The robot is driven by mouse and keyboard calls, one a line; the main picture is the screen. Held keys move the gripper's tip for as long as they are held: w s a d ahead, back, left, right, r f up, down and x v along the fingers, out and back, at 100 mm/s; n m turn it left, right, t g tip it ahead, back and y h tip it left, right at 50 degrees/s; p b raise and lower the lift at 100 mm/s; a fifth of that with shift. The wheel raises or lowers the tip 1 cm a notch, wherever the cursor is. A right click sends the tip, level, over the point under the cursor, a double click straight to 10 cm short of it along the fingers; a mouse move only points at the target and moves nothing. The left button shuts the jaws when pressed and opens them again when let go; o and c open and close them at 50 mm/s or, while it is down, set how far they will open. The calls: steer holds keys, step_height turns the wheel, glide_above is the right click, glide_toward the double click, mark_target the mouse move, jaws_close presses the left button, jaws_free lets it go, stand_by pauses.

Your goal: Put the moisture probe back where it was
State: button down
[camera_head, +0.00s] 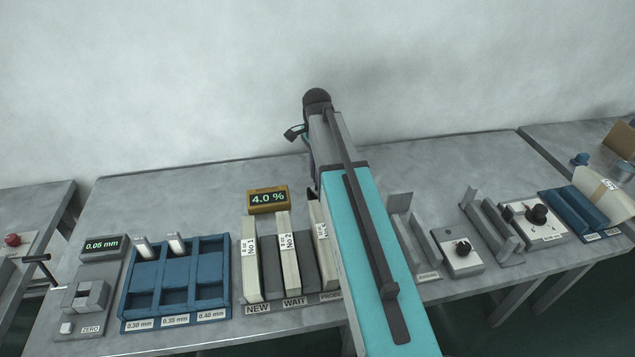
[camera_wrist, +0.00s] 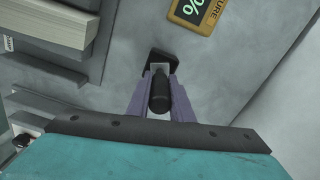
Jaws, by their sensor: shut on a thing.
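My gripper (camera_wrist: 160,88) is shut on a black cylindrical thing, which I take to be the moisture probe (camera_wrist: 159,100), between its two purple fingers. A dark, flat block (camera_wrist: 152,58) shows just beyond the fingertips; I cannot tell whether it is part of the probe or a holder on the bench. The yellow moisture meter (camera_head: 268,199) reads 4.0 % and stands behind the stack lanes; its corner shows in the wrist view (camera_wrist: 203,14).
White stacks No 1 (camera_head: 250,262), No 2 (camera_head: 287,257) and a third (camera_head: 319,240) stand in lanes left of my arm. A blue sorting tray (camera_head: 175,284) and a thickness gauge (camera_head: 90,292) are further left. The back bench is clear.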

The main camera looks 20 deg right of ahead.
steer(key=shift+f, duration=0.1)
steer(key=shift+f+p, duration=0.5)
steer(key=shift+f, duration=1.25)
steer(key=shift+f, duration=0.2)
steer(key=c, duration=1.6)
jaws_free()
steer(key=shift+r, duration=0.25)
step_height(320, 180, up, 10)
steer(key=shift+r+b, duration=0.1)
steer(key=shift+b, duration=0.95)
steer(key=shift+r, duration=0.85)
